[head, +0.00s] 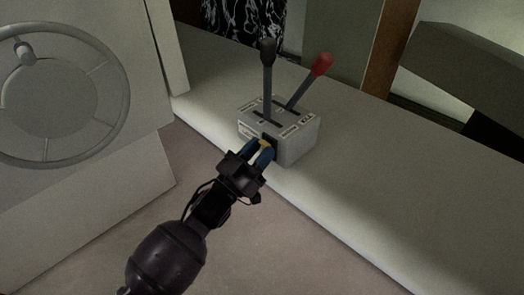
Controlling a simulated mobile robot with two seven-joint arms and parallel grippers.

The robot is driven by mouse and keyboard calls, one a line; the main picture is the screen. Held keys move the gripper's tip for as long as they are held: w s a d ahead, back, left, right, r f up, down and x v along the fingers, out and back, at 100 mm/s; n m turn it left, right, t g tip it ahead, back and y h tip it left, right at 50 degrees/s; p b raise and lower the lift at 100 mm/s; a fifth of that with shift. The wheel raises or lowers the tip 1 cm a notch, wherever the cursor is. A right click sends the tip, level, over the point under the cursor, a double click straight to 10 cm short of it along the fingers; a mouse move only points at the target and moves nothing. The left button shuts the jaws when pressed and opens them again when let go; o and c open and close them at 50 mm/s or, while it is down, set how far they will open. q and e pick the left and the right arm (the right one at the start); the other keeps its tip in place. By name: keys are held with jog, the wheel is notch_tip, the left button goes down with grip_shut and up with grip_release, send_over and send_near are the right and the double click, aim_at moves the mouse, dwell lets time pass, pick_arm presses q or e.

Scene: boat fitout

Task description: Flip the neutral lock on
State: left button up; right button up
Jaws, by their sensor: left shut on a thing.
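A grey control box (296,146) stands on the pale ledge with two levers on its top. One lever has a black knob (267,50) and stands near upright. The other has a red knob (322,64) and leans to the right. My right gripper is out of view.
A grey wheel with a knob (62,95) is mounted on the panel at the left. The pale ledge (400,185) is clear right of the box. A wooden post (390,55) and a dark grey slanted piece (465,75) stand behind.

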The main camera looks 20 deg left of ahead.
pick_arm(q)
jog(key=o, duration=0.9)
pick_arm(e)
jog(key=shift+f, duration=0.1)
pick_arm(q)
jog(key=shift+s+a+f, duration=0.2)
jog(key=shift+s+f, duration=0.05)
jog(key=shift+s, duration=0.2)
jog(key=p+v, duration=0.1)
jog(key=v, duration=0.8)
jog(key=shift+s+a+f, duration=0.1)
jog(key=shift+s, duration=0.25)
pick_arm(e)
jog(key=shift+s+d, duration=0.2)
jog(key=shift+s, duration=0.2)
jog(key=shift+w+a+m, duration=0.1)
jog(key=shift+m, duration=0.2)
